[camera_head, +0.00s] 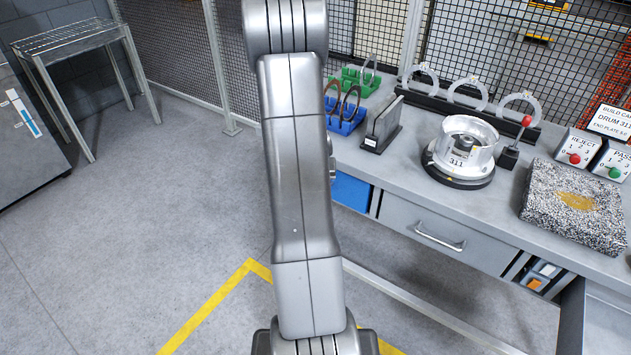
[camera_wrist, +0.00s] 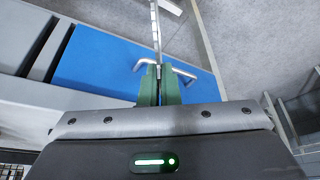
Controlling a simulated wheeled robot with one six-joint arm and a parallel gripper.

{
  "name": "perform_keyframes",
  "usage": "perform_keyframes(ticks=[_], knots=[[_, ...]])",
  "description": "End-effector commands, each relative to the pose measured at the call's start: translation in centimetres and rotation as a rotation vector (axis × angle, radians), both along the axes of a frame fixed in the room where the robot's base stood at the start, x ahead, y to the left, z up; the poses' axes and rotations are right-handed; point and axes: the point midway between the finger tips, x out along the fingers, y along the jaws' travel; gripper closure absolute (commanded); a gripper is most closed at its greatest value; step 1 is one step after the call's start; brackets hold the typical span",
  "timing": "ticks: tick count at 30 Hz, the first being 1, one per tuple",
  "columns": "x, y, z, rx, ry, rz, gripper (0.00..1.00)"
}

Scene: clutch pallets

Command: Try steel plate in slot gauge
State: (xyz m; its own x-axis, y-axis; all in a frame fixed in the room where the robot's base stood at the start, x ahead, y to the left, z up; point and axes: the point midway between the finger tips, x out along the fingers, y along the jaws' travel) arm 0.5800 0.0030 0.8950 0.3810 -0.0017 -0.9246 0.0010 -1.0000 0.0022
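In the wrist view, my gripper (camera_wrist: 160,86) has its green fingers close together around a thin grey plate (camera_wrist: 156,32). The plate is seen almost edge-on and stands out away from the fingers; its edge looks notched. I take it for the steel plate. In the head view, my arm hides the gripper and the plate. The slot gauge (camera_head: 383,124) appears to be the dark upright block with a narrow slot and a white label, on the left part of the bench. It stands just right of my arm, and I see no plate in its slot.
Pale rings stand on a black rail (camera_head: 455,105). A drum (camera_head: 464,145) and a speckled pad (camera_head: 574,205) lie to the right. A drawer handle (camera_head: 440,238) juts from the bench front.

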Motion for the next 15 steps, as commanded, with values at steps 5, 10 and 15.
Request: perform_keyframes(ticks=[5, 10, 15], knots=[[0.0, 0.0, 2.2, 0.0, -0.001, -0.001, 1.0], [0.0, 0.0, 4.2, 0.0, -0.001, -0.001, 1.0], [0.3, -1.5, 7.5, -0.002, -0.009, -0.05, 1.0]])
